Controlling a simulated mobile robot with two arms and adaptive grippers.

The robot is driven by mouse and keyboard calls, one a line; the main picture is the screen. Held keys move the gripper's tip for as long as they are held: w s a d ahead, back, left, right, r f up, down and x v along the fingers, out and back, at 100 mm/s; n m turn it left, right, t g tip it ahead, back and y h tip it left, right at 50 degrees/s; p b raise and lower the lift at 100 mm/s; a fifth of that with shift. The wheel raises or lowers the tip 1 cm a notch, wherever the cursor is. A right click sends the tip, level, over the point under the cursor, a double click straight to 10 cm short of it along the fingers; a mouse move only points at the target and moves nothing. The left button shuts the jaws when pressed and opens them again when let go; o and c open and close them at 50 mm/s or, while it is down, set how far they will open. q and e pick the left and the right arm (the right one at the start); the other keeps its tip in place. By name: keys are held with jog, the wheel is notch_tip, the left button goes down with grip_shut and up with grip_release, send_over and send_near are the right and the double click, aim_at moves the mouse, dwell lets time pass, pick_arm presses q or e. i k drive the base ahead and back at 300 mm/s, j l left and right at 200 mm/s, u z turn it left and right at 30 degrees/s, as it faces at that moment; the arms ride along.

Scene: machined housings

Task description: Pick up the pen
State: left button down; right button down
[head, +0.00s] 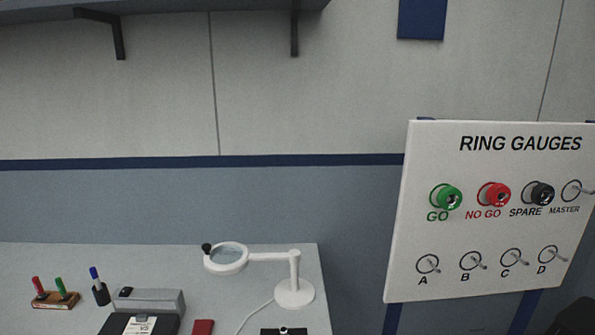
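A pen-like stick with a blue top (94,273) stands upright, slightly tilted, in a small black cup (102,294) on the table at the lower left. Its lower part is hidden in the cup. I cannot tell for certain that it is the pen. Neither of my grippers shows in the head view.
The table (215,318) holds a wooden block (52,300) with red and green pieces, a grey box (160,300), a red object (202,328) and a magnifier lamp (294,290). A ring gauge board (450,238) stands at the right.

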aim_at(93, 270)
jog(key=i+j+u, duration=0.15)
jog(key=j+u, duration=0.2)
jog(key=i+j+u, duration=0.15)
jog(key=u, duration=0.25)
jog(key=i+j+u, duration=0.35)
jog(key=j, duration=0.2)
jog(key=k, duration=0.05)
